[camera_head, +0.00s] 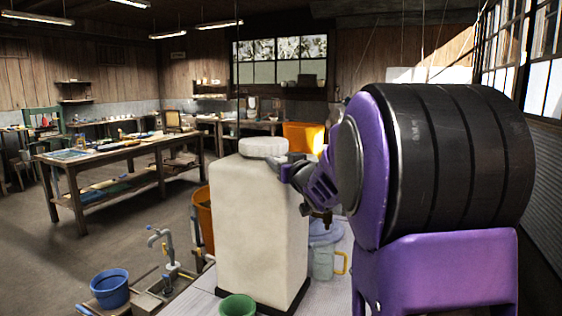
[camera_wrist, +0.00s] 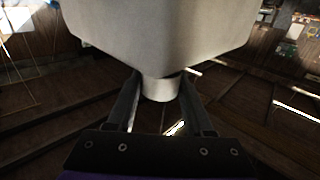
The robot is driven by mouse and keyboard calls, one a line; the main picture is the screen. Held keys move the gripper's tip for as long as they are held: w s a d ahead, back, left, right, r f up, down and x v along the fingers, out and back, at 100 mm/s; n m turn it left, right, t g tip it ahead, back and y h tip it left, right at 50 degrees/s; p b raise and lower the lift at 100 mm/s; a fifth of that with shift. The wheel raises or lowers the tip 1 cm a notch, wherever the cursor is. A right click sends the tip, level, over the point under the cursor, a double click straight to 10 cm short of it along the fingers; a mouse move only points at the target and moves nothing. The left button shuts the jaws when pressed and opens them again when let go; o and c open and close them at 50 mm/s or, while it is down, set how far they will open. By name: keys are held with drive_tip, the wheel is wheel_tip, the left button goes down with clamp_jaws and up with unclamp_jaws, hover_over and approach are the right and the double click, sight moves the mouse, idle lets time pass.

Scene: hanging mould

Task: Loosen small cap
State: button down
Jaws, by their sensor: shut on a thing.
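A large white block-shaped container (camera_head: 262,225) stands upright on a dark base, with a wide ridged cap (camera_head: 263,147) on top. My gripper (camera_head: 288,168) is at its upper right side, just below the level of the wide cap. In the wrist view the pale container (camera_wrist: 155,30) fills the top. A small round white cap (camera_wrist: 160,88) juts from it between the two fingers of my gripper (camera_wrist: 160,95), which are shut on it. The small cap cannot be made out in the head view, where my gripper covers that spot.
The container stands on a pale table (camera_head: 205,283). A green cup (camera_head: 237,306) is in front of it, and a jug with a yellow handle (camera_head: 323,262) is on its right. A blue bucket (camera_head: 110,287) and a tap (camera_head: 168,248) are at lower left. A workbench (camera_head: 120,150) stands farther back.

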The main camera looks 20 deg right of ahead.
drive_tip(key=shift+r, duration=0.15)
drive_tip(key=shift+c, duration=1.4)
unclamp_jaws()
drive_tip(key=s, duration=0.7)
drive_tip(key=shift+s, duration=0.25)
